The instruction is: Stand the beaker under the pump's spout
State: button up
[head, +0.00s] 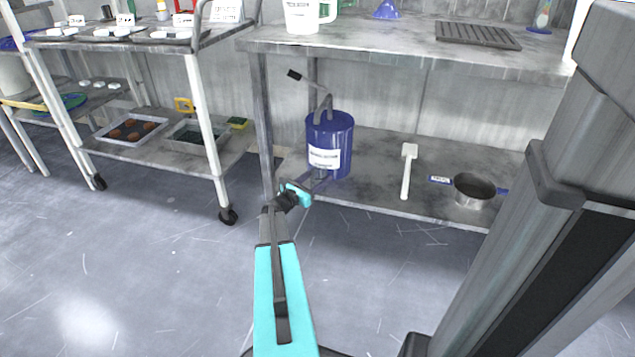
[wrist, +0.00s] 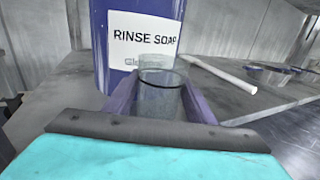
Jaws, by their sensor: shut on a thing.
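A blue drum (head: 337,150) stands on the lower shelf of the bench, with a grey pump (head: 325,103) and black-tipped lever on top. Its label, reading "RINSE SOAP", faces me in the wrist view (wrist: 142,40). My gripper (wrist: 160,92) has its purple fingers shut around a clear glass beaker (wrist: 160,76), which looks upright in front of the drum. In the head view my gripper (head: 318,180) is low at the drum's front, by the shelf edge; the beaker is hard to make out there. I cannot tell where the spout's outlet is, or whether the beaker touches the shelf.
A white long-handled tool (head: 407,172) and a metal pan (head: 472,190) lie right of the drum on the lower shelf (head: 375,150). A bench leg (head: 264,125) stands just left of it. The bench top (head: 375,45) hangs above. A trolley (head: 215,150) stands at left.

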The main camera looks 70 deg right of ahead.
jog(key=shift+f, duration=0.15)
jog(key=o, duration=1)
jog(key=shift+o, duration=0.2)
jog(key=shift+w+a+r+p, duration=0.2)
jog(key=shift+a+p, duration=0.1)
jog(key=shift+a, duration=0.25)
jog(key=p+v, duration=0.3)
jog(key=v, duration=0.8)
jog(key=shift+d+f, duration=0.1)
